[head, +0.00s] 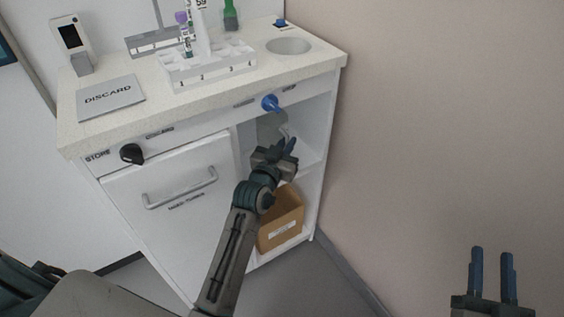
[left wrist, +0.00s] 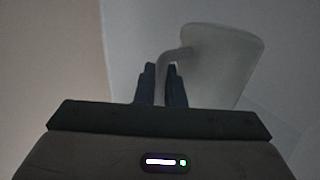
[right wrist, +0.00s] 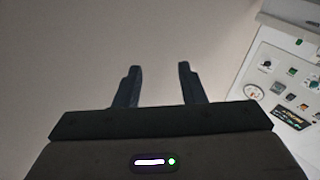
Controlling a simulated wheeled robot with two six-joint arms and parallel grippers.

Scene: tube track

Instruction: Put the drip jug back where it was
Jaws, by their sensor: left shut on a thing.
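The drip jug (head: 271,127) is a pale translucent jug in the open shelf compartment at the cabinet's right, below the countertop. In the left wrist view the jug (left wrist: 222,65) looks tilted, with its handle (left wrist: 172,58) between my left fingers. My left gripper (head: 288,145) reaches into the compartment and is shut on the handle; its fingers also show in the left wrist view (left wrist: 162,88). I cannot tell if the jug's base touches the shelf. My right gripper (head: 493,250) is open and empty in front of the bare wall at the right; it also shows in the right wrist view (right wrist: 158,86).
A cardboard box (head: 281,218) stands on the lower shelf beneath my left gripper. The countertop holds a tube rack (head: 210,68) and a DISCARD mat (head: 108,97). The cabinet door (head: 170,205) is shut.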

